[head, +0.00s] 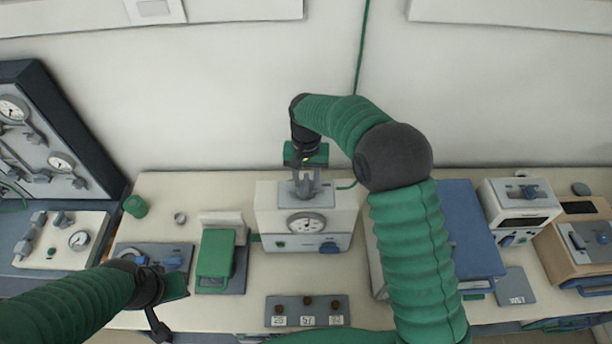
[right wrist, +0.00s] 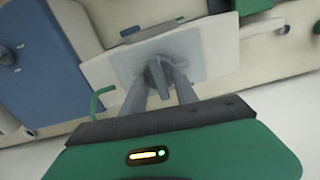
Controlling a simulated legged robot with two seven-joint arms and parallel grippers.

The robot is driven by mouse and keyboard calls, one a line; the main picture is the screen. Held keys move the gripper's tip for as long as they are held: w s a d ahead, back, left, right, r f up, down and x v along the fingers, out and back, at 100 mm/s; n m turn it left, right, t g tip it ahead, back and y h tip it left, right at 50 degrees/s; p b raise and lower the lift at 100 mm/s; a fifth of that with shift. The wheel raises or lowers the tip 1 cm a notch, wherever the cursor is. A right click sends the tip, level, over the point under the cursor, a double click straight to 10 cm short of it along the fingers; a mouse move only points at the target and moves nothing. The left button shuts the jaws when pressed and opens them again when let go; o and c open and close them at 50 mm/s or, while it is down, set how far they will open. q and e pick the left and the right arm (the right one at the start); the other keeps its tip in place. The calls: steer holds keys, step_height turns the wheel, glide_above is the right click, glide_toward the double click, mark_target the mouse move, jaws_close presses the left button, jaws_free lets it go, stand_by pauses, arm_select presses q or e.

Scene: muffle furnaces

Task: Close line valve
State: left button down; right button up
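The line valve appears to be the grey handle (right wrist: 158,75) on a light grey plate (right wrist: 200,58), seen in the right wrist view. In the head view, my right gripper (head: 305,186) points down at the top of a cream box with a round dial (head: 306,223). In the right wrist view its two fingers (right wrist: 160,88) stand apart, one on each side of the handle, and seem not to press on it. My left gripper (head: 160,305) is low at the left, over the front of the bench; its fingers are not clear.
A green-topped device (head: 215,255) stands left of the dial box. A dark plate with several numbered labels (head: 307,311) lies in front. A blue box (head: 470,235) stands to the right, partly behind my right arm. A gauge panel (head: 50,150) leans at far left.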

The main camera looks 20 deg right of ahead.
jaws_close()
stand_by(0.3)
steer(key=shift+n, duration=0.6)
jaws_free()
